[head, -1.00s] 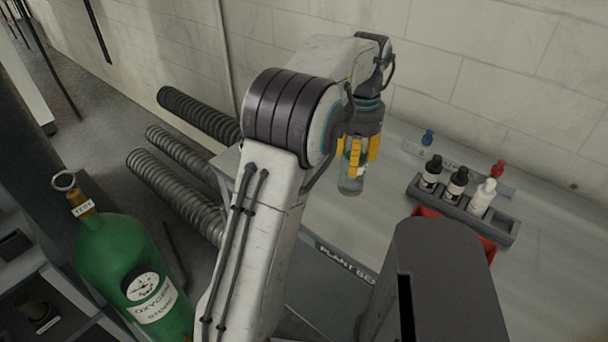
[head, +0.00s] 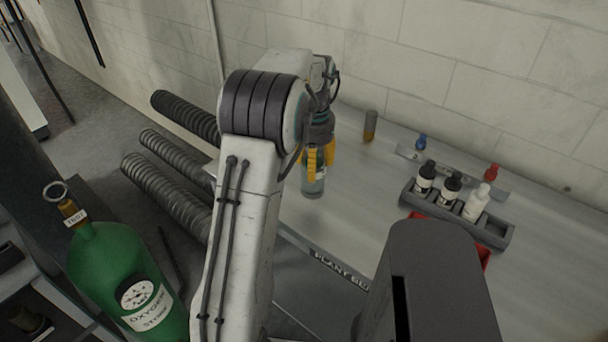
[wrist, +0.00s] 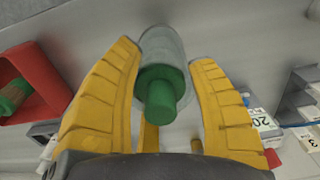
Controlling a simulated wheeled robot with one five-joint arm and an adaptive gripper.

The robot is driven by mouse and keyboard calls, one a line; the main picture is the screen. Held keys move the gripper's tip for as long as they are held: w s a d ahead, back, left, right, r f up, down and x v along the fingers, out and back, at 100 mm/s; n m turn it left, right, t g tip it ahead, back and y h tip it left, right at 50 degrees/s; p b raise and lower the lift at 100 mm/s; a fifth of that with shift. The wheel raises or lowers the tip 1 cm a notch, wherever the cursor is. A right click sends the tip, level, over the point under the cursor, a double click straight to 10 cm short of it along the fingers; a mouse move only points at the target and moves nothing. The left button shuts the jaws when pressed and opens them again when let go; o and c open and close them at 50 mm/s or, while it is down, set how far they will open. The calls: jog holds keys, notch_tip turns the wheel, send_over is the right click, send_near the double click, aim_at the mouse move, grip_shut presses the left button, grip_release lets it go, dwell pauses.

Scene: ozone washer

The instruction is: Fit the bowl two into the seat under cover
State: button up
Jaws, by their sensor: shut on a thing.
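My gripper (head: 316,162) has yellow fingers and is shut on a clear cylinder with a green stem, which I take to be bowl two (head: 313,187). In the head view it hangs roughly upright above the grey bench. In the wrist view the bowl (wrist: 163,45) lies between the two fingers (wrist: 168,68), its green stem (wrist: 161,100) pointing toward the camera. I cannot make out the seat or its cover for certain in either view.
A grey rack (head: 456,217) with two black-capped bottles and a white bottle stands to the right, beside a partly hidden red bin (head: 485,256). A small grey and amber cylinder (head: 370,125) stands behind. A green oxygen cylinder (head: 112,262) is at left. Bench space near the gripper is clear.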

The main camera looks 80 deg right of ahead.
aim_at(304, 178)
jog(key=shift+w+d+f, duration=0.4)
jog(key=shift+w, duration=0.2)
jog(key=shift+w+d+f, duration=0.35)
jog(key=shift+w, duration=0.2)
jog(key=shift+f+p, duration=0.45)
jog(key=shift+f, duration=1.6)
jog(key=shift+f, duration=0.2)
jog(key=o, duration=1.2)
jog(key=shift+r, duration=0.1)
